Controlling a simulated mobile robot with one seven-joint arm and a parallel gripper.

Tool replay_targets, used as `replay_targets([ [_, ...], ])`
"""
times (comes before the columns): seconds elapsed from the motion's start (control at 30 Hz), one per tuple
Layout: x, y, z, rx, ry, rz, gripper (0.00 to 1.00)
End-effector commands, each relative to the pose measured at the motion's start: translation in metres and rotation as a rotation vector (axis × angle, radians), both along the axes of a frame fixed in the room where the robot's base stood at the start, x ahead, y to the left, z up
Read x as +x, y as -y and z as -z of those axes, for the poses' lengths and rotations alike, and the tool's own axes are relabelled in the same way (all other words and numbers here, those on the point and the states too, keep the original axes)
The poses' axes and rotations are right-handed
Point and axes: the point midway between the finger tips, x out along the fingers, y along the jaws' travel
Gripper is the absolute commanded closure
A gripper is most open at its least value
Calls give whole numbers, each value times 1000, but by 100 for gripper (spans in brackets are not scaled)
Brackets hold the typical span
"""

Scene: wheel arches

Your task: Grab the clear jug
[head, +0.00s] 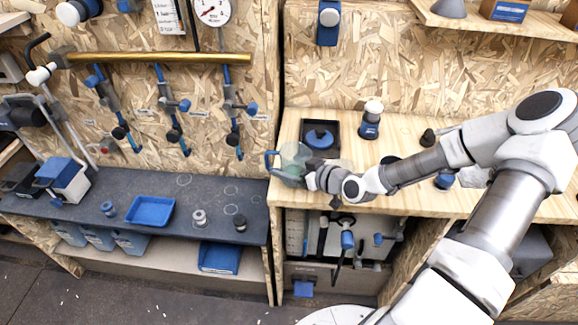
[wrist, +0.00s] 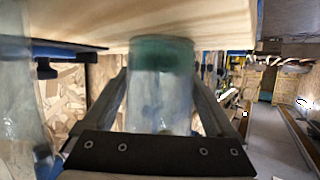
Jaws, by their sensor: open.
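The clear jug (head: 294,157), greenish and see-through with a blue handle on its left, stands at the left end of the wooden counter (head: 390,205). My gripper (head: 302,172) is at the jug's near right side. In the wrist view the jug (wrist: 160,95) lies between the two open fingers of my gripper (wrist: 160,80), with a green band toward the counter. I cannot tell whether either finger touches it. The wrist partly hides the jug's lower right side in the head view.
A dark tray (head: 318,148) with a blue-and-black item sits just behind the jug. A white-topped blue jar (head: 371,118) stands farther right. Another clear vessel (wrist: 18,95) fills the left edge of the wrist view. A lower dark bench (head: 150,222) lies left of the counter.

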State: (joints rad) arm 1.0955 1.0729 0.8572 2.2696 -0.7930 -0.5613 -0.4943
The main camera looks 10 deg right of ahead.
Motion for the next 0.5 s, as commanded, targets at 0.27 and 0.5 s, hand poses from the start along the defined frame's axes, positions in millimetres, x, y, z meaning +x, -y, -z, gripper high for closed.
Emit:
replay_targets([
  [0.27,0,0,0,0,0,0,22],
  [0.5,0,0,0,0,0,0,65],
])
